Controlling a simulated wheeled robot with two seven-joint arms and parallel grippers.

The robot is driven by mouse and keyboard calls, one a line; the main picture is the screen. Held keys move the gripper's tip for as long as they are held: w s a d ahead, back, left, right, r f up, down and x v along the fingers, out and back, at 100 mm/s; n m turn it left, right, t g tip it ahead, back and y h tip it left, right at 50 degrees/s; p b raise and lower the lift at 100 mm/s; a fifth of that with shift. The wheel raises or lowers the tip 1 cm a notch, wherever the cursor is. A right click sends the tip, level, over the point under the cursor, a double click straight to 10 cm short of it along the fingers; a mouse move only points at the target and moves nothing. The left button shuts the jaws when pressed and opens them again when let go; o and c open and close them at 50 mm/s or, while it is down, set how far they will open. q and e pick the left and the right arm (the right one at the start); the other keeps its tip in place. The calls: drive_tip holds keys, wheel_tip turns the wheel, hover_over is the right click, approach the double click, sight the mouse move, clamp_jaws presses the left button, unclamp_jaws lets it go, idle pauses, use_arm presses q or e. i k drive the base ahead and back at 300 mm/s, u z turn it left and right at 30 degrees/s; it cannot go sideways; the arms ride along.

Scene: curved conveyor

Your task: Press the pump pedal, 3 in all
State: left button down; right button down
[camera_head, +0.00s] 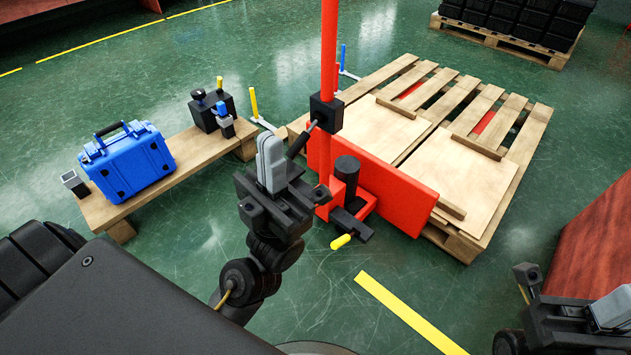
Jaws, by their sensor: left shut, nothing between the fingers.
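A red pallet jack (375,195) with an upright red pole (329,50) stands at the near end of a wooden pallet. Its pump pedal appears to be the black bar with a yellow tip (341,241), low at the jack's front. My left gripper (268,155) is shut and empty, its grey fingers together. It is left of the pole and, in the picture, up and left of the pedal, apart from it. Whether it touches the jack's black rod (301,141) I cannot tell. My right gripper (612,308) is at the lower right edge, partly cut off, far from the pedal.
The wooden pallet (520,165) carries flat boards. A wooden bench (195,150) at left holds a blue case (128,160) and a small black device (213,110). A reddish block (600,240) stands at right. Green floor with a yellow stripe (405,312) is clear in front.

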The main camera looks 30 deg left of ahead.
sight(294, 171)
drive_tip(key=z, duration=0.3)
drive_tip(key=k, duration=0.35)
drive_tip(key=z, duration=0.4)
drive_tip(key=i, duration=0.7)
drive_tip(key=u, duration=0.75)
drive_tip(key=i, duration=0.7)
drive_tip(key=u, duration=0.8)
